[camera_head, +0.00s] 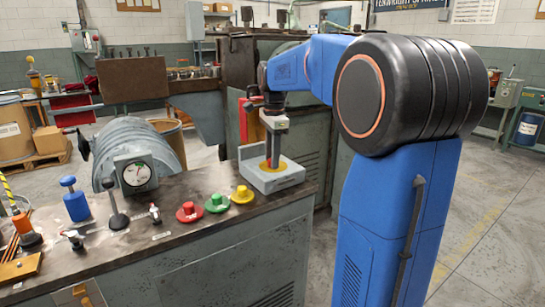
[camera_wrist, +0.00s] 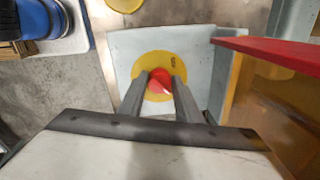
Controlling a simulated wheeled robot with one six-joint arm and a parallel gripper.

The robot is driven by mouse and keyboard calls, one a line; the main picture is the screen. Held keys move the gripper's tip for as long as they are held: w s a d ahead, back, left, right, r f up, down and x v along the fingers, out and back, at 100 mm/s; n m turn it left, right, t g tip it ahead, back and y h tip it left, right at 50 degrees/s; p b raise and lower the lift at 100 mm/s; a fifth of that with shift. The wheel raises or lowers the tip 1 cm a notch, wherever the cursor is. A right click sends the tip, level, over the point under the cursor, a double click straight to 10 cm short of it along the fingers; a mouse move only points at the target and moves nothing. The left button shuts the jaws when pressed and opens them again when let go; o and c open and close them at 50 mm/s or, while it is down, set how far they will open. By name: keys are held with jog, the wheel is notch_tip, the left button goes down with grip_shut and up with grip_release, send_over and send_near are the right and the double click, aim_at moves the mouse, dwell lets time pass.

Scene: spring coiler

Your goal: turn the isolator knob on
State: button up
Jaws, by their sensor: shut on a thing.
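The isolator knob (camera_wrist: 160,81) is red and sits on a yellow round plate (camera_wrist: 149,66) on a light grey box. In the wrist view my gripper (camera_wrist: 160,86) has a finger on each side of the knob and is shut on it. A small pale mark shows on the knob. In the head view my gripper (camera_head: 273,163) points straight down at the grey isolator box (camera_head: 287,178) on the bench's right end. There the fingers mostly hide the knob.
Red (camera_head: 189,211), green (camera_head: 218,202) and yellow (camera_head: 242,194) buttons stand left of the box. A red-topped panel (camera_wrist: 275,52) stands close right of the gripper in the wrist view.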

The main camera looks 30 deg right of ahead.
jog(key=o, duration=1)
